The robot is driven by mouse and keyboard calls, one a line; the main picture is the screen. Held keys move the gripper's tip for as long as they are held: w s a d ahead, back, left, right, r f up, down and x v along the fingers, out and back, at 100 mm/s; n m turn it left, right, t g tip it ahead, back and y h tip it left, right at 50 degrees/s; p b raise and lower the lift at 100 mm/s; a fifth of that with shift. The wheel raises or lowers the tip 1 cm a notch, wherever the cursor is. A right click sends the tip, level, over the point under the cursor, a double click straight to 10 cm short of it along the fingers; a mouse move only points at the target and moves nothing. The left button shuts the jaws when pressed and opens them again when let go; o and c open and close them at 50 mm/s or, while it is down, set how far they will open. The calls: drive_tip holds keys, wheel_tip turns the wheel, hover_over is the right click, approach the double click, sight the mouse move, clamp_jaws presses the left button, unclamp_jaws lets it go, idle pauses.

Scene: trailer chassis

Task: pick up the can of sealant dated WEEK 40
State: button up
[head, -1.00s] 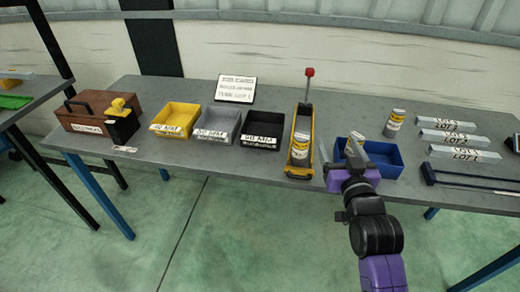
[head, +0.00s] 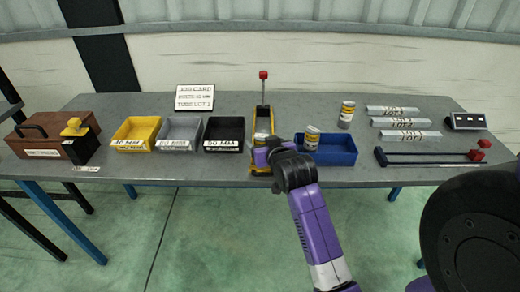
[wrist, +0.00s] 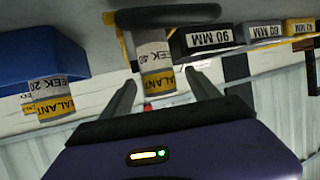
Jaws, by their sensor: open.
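The can marked WEEK 40 (wrist: 157,60) shows upside down in the wrist view, with a white and yellow label. In the head view this can (head: 262,138) stands at the front end of the narrow yellow-edged holder (head: 269,115), partly hidden by my gripper. My gripper (wrist: 161,80) is open, with its fingers to either side of the can in the wrist picture; I cannot tell whether they touch it. A can marked WEEK 20 (wrist: 50,88) is at the blue bin (head: 343,154); it also shows in the head view (head: 312,136).
Another can (head: 347,114) stands behind the blue bin, its date unreadable. Yellow (head: 136,134), grey (head: 179,132) and black (head: 224,133) bins stand left of the holder. A red-topped upright rod (head: 263,88) rises at the holder's back. LOT bars (head: 405,122) lie at right.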

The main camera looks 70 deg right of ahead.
drive_tip(key=x, duration=0.5)
drive_tip(key=shift+d+f, duration=0.2)
drive_tip(key=shift+f, duration=0.2)
clamp_jaws()
